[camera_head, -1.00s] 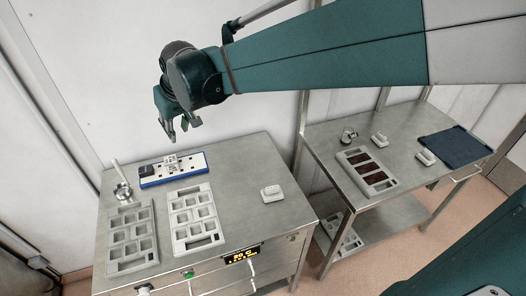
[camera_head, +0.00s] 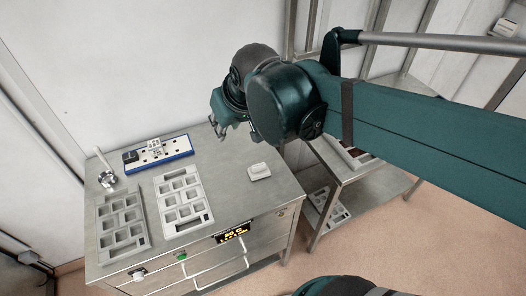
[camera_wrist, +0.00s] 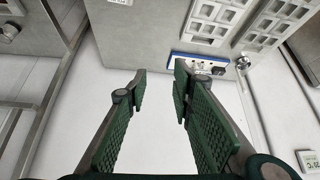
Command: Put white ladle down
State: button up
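A ladle with a white handle (camera_head: 103,160) and a metal bowl (camera_head: 107,178) is at the back left corner of the steel counter in the head view. Its handle slants up to the left from the bowl, which appears to rest on the counter. It also seems to show in the wrist view as a small metal bowl (camera_wrist: 243,62) near a mould. My gripper (camera_head: 219,130) is above the back of the counter, to the right of the ladle and well apart from it. In the wrist view my gripper (camera_wrist: 158,85) has its green fingers spread with nothing between them.
A blue-and-white board (camera_head: 178,156) with small blocks lies beside the ladle. Two pale moulds (camera_head: 122,222) (camera_head: 182,200) lie in front. A white block (camera_head: 259,171) lies at right. The counter (camera_head: 225,190) has clear room around the block. My arm partly covers a second table (camera_head: 370,195).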

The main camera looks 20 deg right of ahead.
jog(key=s+d+f+m+h, duration=0.1)
jog(key=s+d+f, duration=0.3)
jog(key=s, duration=0.6)
jog(key=shift+d+m+t, duration=0.3)
jog(key=shift+d, duration=0.85)
jog(key=shift+f, duration=0.1)
notch_tip(320, 180, down, 10)
jog(key=b, duration=1)
